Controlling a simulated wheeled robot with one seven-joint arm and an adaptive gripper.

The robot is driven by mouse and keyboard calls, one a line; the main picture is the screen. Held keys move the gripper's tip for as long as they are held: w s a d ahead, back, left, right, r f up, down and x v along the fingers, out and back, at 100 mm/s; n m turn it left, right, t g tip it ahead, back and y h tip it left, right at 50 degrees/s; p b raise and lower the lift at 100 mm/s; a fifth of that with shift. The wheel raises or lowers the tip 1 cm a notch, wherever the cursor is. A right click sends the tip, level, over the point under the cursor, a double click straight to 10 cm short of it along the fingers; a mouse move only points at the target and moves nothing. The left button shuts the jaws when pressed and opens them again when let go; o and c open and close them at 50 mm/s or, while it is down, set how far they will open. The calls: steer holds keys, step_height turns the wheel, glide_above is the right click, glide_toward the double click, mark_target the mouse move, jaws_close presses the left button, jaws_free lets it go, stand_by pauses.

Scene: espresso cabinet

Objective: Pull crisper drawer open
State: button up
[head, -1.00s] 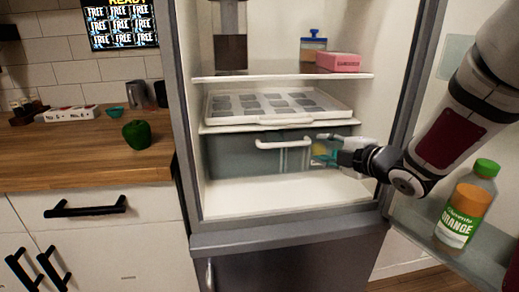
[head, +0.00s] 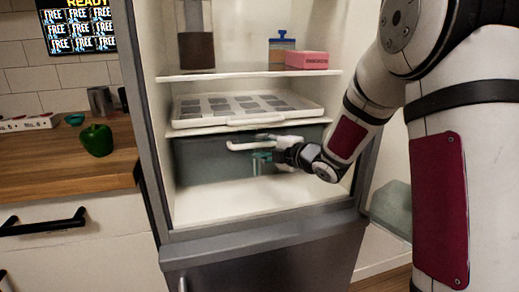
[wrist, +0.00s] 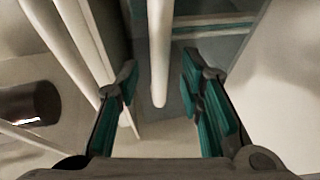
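The crisper drawer (head: 212,163) is a grey bin on the fridge's lower level, below the white tray shelf. Its white bar handle (head: 240,147) runs across the upper front, and my gripper (head: 266,156) is at the handle's right part. In the wrist view, my gripper (wrist: 161,85) is open, with teal pads on both fingers. The white handle bar (wrist: 159,50) lies between the fingers, with a gap on each side. The drawer looks shut or nearly shut.
Just above the drawer is a white tray (head: 250,108) with grey squares. A pink box (head: 305,60) and a blue-topped container (head: 282,45) stand on the upper shelf. A green pepper (head: 96,140) sits on the wooden counter at left. The fridge floor (head: 250,205) before the drawer is clear.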

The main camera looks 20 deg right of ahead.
steer(key=shift+x, duration=0.95)
jaws_close()
